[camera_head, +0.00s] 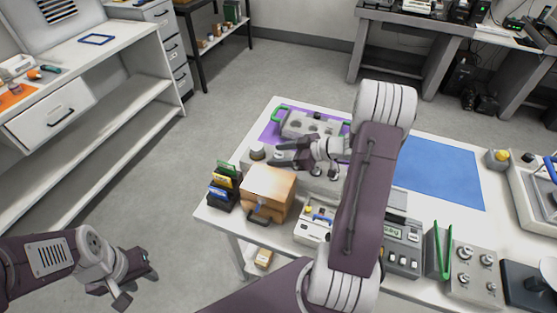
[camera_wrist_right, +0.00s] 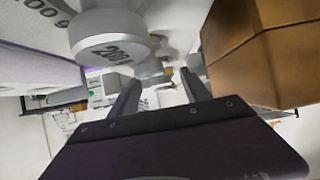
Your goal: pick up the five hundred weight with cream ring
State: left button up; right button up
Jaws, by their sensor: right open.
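A rack of grey metal weights (camera_head: 258,152) stands near the back left of the white table. The right gripper (camera_head: 276,156) is open and reaches left over this rack, close to its left-end weight. In the right wrist view a large grey weight (camera_wrist_right: 108,45) with a mark that looks like "200" hangs close above the open fingers (camera_wrist_right: 165,90). Nothing is between the fingers. I cannot make out a cream ring or a five hundred mark on any weight. The left gripper (camera_head: 136,278) is open and empty, low over the floor, left of the table.
A brown wooden box (camera_head: 270,190) stands just in front of the rack and also fills the right of the wrist view (camera_wrist_right: 265,50). A dark card holder (camera_head: 222,190) is left of it. A blue mat (camera_head: 437,170) is clear.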

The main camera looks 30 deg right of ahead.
jog(key=shift+w+a+f, duration=0.2)
jog(key=shift+w, duration=0.05)
jog(key=shift+s, duration=0.1)
grip_shut()
jog(key=shift+r, duration=0.1)
dwell(1.1)
